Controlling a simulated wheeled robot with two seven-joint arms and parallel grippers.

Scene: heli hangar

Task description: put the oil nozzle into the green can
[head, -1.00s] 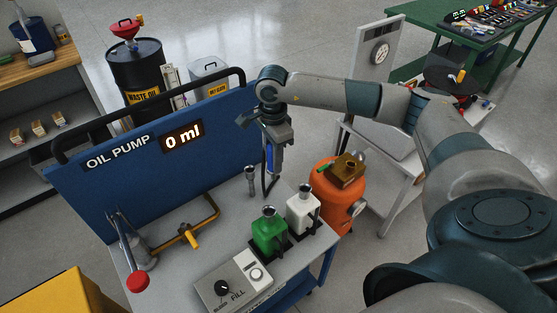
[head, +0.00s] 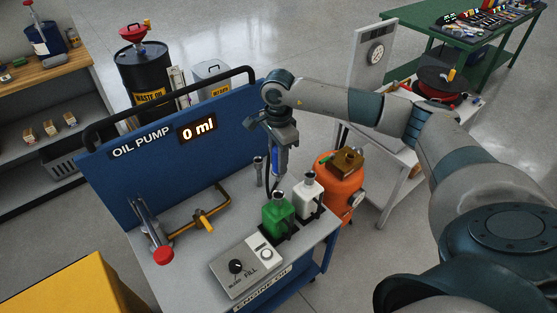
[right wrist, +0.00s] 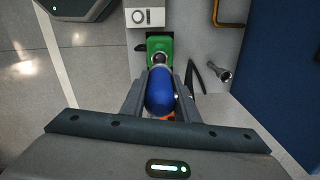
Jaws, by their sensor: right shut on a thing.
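The oil nozzle has a blue grip (head: 276,161) and hangs upright in my right gripper (head: 277,152), which is shut on it. A dark hose loops beside it. The green can (head: 278,217) stands on the pump bench, with its neck just below the nozzle's lower end. In the right wrist view the blue grip (right wrist: 161,92) lies between the fingers, and its metal end overlaps the green can (right wrist: 155,45). I cannot tell whether the tip is in the neck or just over it. My left gripper is not in view.
A white can (head: 309,197) stands close to the right of the green one. A metal holder tube (head: 258,172) stands behind. The control box (head: 247,267) is in front, and an orange tank (head: 338,183) is to the right. The blue panel (head: 130,187) reads 0 ml.

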